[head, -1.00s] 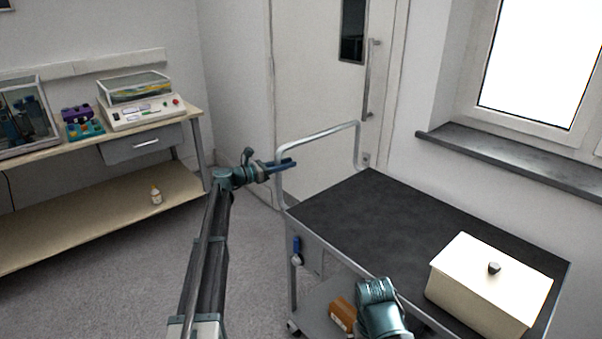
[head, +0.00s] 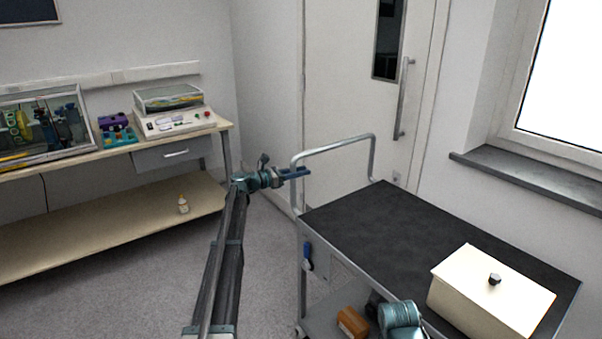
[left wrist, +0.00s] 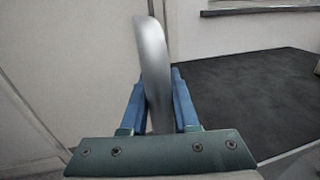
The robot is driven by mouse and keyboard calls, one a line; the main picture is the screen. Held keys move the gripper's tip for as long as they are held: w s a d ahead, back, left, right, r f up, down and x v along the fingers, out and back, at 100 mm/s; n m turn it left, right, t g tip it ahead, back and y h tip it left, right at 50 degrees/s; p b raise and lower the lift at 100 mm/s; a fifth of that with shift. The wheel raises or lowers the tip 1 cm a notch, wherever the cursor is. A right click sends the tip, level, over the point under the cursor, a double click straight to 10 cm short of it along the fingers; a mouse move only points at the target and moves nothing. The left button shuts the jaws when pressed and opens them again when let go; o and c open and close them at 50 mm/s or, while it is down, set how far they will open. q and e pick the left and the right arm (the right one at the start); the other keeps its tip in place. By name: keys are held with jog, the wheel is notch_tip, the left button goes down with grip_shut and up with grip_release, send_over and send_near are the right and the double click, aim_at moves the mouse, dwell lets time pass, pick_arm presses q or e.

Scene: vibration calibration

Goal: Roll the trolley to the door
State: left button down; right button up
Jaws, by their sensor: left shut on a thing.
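The trolley (head: 385,217) has a dark top, a lower shelf and a silver push handle (head: 334,143) at its far left end. My left gripper (head: 300,172) is shut on the left upright of that handle. In the left wrist view the handle bar (left wrist: 153,70) stands between the two blue fingers (left wrist: 158,105). The door (head: 345,80) is pale, with a narrow dark window and a vertical pull handle (head: 402,100). It stands just behind the trolley's handle end. Part of my right arm shows at the bottom by the trolley; its fingertips are not visible.
A cream box (head: 480,300) with a dark knob sits on the trolley's near right end. A brown block (head: 352,322) lies on the lower shelf. A bench (head: 110,225) with instruments stands at the left. A window sill (head: 530,175) juts out at the right. Grey floor (head: 130,285) is clear between bench and trolley.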

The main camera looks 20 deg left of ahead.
pick_arm(q)
jog(key=c, duration=0.7)
grip_release()
jog(key=v, duration=1.3)
jog(key=shift+s+a, duration=0.25)
jog(key=shift+a, duration=0.05)
